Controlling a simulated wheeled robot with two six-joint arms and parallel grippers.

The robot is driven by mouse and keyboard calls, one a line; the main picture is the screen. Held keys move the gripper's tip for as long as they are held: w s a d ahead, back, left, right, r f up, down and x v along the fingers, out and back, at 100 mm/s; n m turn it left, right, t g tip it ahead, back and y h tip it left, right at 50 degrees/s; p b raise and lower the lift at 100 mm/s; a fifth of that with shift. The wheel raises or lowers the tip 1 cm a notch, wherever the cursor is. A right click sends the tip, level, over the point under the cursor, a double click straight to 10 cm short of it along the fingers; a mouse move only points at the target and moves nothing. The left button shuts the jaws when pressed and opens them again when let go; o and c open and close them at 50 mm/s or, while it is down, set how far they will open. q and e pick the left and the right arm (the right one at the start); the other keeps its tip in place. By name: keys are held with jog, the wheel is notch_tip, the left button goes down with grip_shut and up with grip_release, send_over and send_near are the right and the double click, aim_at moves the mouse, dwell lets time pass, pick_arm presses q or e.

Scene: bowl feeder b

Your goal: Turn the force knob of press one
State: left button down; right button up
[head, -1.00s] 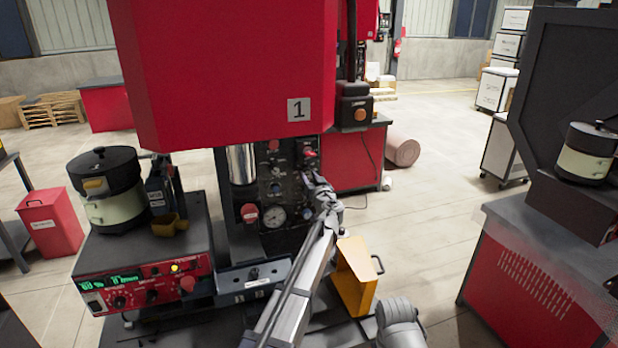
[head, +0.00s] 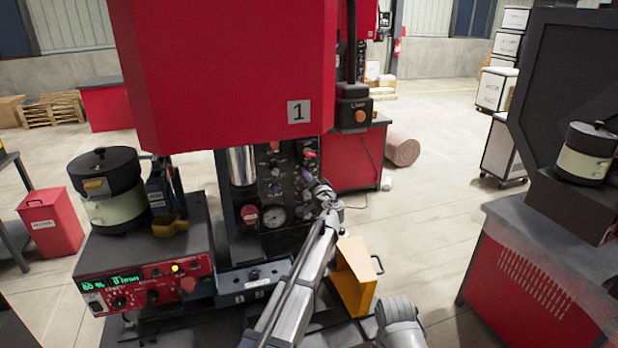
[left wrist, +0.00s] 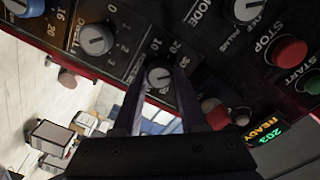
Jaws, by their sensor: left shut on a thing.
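Press one (head: 230,70) is the large red machine marked "1", with a dark control panel (head: 272,190) below its head. My left gripper (head: 310,178) is at the right side of this panel. In the left wrist view my left gripper (left wrist: 160,82) is shut on a small round grey knob (left wrist: 160,74), one finger on each side. A scale with 10, 20 and 30 runs around this knob. Its name label cannot be read, and the head view does not show it clearly behind the gripper.
In the left wrist view, other grey knobs (left wrist: 95,40), a red stop button (left wrist: 289,51) and a small display (left wrist: 264,133) sit near the held knob. A pressure gauge (head: 273,216) is low on the panel. A yellow box (head: 355,277) stands beside my left arm.

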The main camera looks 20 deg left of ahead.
pick_arm(q)
jog(key=shift+m, duration=4.4)
jog(key=shift+c, duration=2.2)
grip_release()
jog(key=shift+s+d, duration=0.1)
jog(key=v, duration=0.7)
jog(key=shift+s+d, duration=0.15)
jog(key=shift+d, duration=0.1)
